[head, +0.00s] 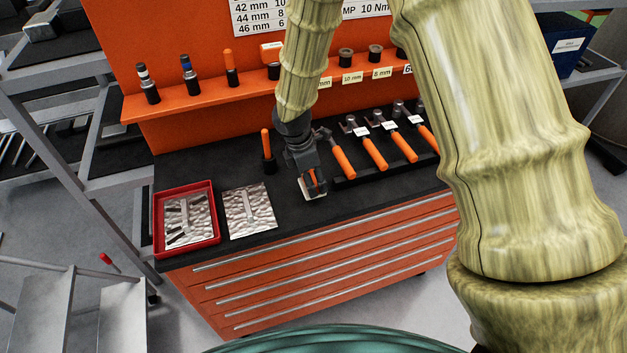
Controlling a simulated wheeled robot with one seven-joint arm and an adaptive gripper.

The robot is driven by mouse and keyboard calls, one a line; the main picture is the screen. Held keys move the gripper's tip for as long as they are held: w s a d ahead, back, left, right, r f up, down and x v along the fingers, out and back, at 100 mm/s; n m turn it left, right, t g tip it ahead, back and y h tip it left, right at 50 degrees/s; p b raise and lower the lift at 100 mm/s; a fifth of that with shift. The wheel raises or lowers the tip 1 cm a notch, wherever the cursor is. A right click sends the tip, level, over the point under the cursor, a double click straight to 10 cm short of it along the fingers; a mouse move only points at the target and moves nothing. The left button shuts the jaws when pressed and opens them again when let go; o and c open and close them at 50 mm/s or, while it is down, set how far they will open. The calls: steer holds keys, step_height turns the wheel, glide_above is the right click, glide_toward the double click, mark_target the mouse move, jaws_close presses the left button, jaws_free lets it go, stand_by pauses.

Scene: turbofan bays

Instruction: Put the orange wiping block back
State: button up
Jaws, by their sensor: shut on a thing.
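My gripper (312,176) points down over the black top of the orange workbench, near its front edge. It is shut on the orange wiping block (316,193), which shows as small orange parts between the dark fingers with a pale pad below. The fingers hide much of the block. The block is at or just above the bench top; I cannot tell whether it touches. It is left of the rack of orange-handled wrenches and right of a shiny crinkled sheet (262,222).
Orange-handled wrenches (374,153) lie in a dark rack to the right. An orange-handled tool (266,145) stands upright behind. The orange shelf (205,98) holds sockets and drivers. Bare bench top lies between sheet and gripper.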

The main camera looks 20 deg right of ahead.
steer(key=shift+w+d+p, duration=0.25)
steer(key=shift+w+p, duration=0.1)
steer(key=shift+a+p+x, duration=0.2)
steer(key=shift+p+x, duration=0.25)
steer(key=shift+x, duration=0.4)
steer(key=shift+a+p+x, duration=0.15)
steer(key=shift+p+x, duration=0.25)
steer(key=shift+x, duration=0.45)
steer(key=shift+f, duration=0.2)
steer(key=o, duration=1.1)
steer(key=shift+c, duration=0.2)
steer(key=shift+b+v, duration=1.8)
steer(key=shift+v, duration=4.35)
